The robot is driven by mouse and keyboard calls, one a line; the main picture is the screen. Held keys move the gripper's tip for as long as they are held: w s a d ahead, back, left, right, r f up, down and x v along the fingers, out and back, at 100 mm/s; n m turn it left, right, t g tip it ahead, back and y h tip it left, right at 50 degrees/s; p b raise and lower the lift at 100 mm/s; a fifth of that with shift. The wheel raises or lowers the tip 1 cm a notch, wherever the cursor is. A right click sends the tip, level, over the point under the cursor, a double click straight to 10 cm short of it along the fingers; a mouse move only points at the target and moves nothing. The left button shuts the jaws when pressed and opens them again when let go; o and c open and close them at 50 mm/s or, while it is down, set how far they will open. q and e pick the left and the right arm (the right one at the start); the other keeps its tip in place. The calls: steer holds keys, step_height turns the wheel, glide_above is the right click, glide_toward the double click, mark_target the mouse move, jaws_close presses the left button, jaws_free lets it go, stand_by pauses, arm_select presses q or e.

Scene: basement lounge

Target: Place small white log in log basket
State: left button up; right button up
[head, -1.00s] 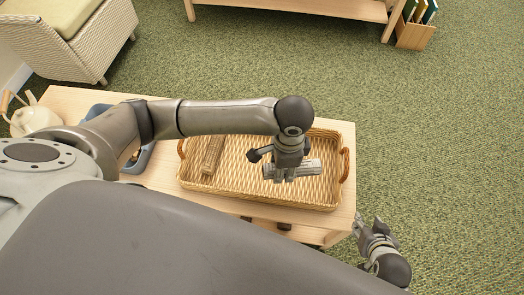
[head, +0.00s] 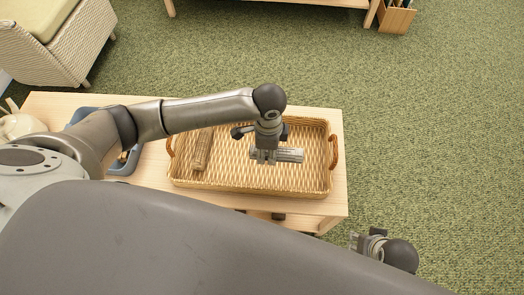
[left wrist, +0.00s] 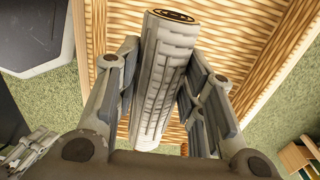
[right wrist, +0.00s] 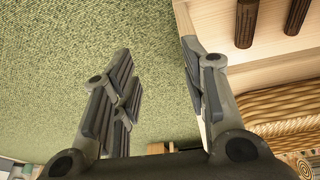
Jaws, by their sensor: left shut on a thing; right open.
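The small white log (head: 289,155) is a pale grey-white cylinder with bark lines. My left gripper (head: 266,158) is shut on it and holds it over the log basket (head: 250,184), a shallow wicker tray with two side handles. In the left wrist view the log (left wrist: 165,70) lies between the two fingers; I cannot tell whether it touches the basket's floor. A brown log (head: 202,150) lies in the left part of the basket. My right gripper (head: 363,243) is open and empty, low beside the table; its fingers are apart in the right wrist view (right wrist: 160,90).
The basket stands on a light wooden table (head: 335,190). A blue tray (head: 128,160) and a pale kettle (head: 18,124) are at the table's left. A wicker chair (head: 75,45) is behind left. Green carpet at right is clear.

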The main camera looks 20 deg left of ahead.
arm_select(q)
steer(key=w+f, duration=0.1)
steer(key=w+a+f+b, duration=0.1)
steer(key=f, duration=0.1)
steer(key=w+a+f+b, duration=0.1)
steer(key=f, duration=0.1)
steer(key=shift+a, duration=0.2)
steer(key=shift+w+a+f, duration=0.25)
steer(key=shift+w+f, duration=0.15)
steer(key=shift+f, duration=0.05)
step_height(320, 180, down, 3)
steer(key=shift+r+b, duration=0.1)
steer(key=shift+b, duration=0.75)
steer(key=shift+f, duration=0.2)
steer(key=shift+r, duration=0.1)
arm_select(e)
steer(key=v, duration=0.7)
steer(key=shift+t, duration=0.3)
steer(key=shift+d, duration=0.15)
arm_select(q)
steer(key=o, duration=1.1)
